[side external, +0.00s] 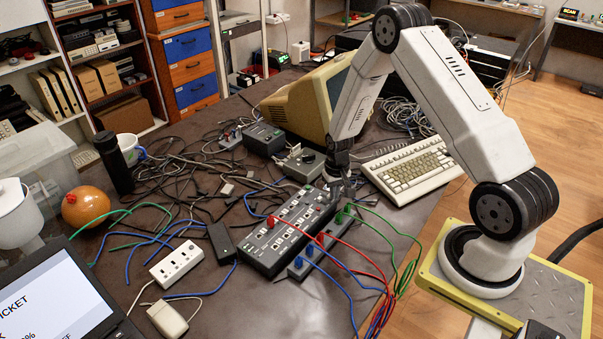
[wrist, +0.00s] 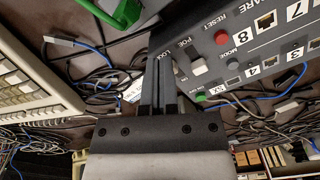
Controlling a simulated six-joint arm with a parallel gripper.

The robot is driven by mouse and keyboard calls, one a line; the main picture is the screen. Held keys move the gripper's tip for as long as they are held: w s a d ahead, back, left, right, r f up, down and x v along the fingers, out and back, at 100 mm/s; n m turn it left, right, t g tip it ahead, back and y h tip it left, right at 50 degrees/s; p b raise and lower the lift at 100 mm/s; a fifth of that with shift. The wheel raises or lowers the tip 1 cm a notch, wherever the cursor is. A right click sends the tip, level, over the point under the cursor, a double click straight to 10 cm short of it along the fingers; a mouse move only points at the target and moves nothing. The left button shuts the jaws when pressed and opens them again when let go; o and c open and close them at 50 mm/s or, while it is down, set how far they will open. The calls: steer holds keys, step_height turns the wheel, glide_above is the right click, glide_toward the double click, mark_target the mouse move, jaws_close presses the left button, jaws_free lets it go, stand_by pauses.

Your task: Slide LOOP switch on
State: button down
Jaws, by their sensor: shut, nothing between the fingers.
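The dark grey network switch unit (side external: 262,251) lies on the table with its ports and labels facing up. Contact cannot be told. The LOOP slider is largely hidden by the fingers. The POE slider (wrist: 198,64), pale, sits just right of them. In the side view, my gripper (side external: 342,190) is low at the unit's far right end.
A red RESET button (wrist: 222,37) and a grey MODE button (wrist: 233,63) are nearby. A beige keyboard (side external: 412,168) lies right of the gripper. Red, green and blue cables run from a smaller grey box (side external: 298,272) in front. Loose black cables cover the table behind.

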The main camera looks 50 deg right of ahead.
steer(key=shift+w, duration=0.55)
steer(key=shift+r, duration=0.15)
stand_by(0.4)
steer(key=shift+s+r, duration=0.15)
steer(key=shift+r, duration=1.3)
steer(key=shift+s+r, duration=0.15)
steer(key=shift+r, duration=1.25)
steer(key=shift+a, duration=0.1)
steer(key=s+a+r+n+t, duration=0.1)
steer(key=s+a+r+n, duration=0.2)
steer(key=s+a+r, duration=0.2)
steer(key=s+a+r+n+t, duration=0.1)
steer(key=s+a+r+n, duration=0.2)
steer(key=s+a+r, duration=0.3)
steer(key=a+r, duration=0.3)
steer(key=a, duration=0.3)
steer(key=shift+a+t, duration=0.25)
steer(key=shift+t, duration=0.05)
